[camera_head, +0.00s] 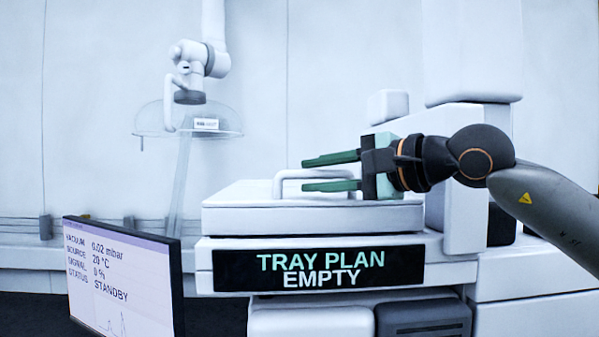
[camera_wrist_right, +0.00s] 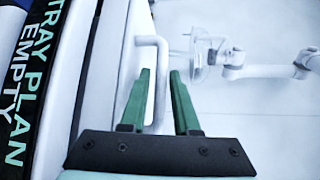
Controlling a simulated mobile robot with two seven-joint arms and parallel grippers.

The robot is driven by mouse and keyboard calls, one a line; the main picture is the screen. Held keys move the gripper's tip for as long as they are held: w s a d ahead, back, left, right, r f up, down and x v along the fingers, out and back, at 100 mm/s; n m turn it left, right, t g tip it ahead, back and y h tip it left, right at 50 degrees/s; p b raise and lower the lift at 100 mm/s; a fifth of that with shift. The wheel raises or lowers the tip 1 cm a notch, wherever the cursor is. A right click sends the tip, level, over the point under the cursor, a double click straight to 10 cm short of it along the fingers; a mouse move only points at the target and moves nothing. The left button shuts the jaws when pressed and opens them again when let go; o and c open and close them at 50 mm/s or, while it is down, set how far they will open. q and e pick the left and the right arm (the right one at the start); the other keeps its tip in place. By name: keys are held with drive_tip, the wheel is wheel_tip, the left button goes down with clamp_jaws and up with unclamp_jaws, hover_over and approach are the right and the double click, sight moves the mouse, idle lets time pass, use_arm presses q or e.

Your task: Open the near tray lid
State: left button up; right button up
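The near tray lid (camera_head: 240,218) is a flat white slab on the front unit and looks closed. Its white bar handle (camera_head: 284,174) stands on top; the handle also shows in the wrist view (camera_wrist_right: 161,62). My right gripper (camera_head: 304,174) comes in from the right and points left along the bar. Its two green fingers are open, one above and one below the bar in the head view. In the wrist view the bar runs between the fingers (camera_wrist_right: 160,74), with gaps visible beside it. My left gripper is not in view.
A black sign (camera_head: 320,270) reading "TRAY PLAN EMPTY" is on the unit's front below the lid. A monitor (camera_head: 122,275) stands at the lower left. A clear hood (camera_head: 190,120) on a white jointed arm (camera_head: 205,55) is behind. White housings (camera_head: 470,50) rise at right.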

sight(310, 193)
drive_tip(key=shift+x, duration=1.85)
drive_tip(key=shift+f, duration=0.1)
clamp_jaws()
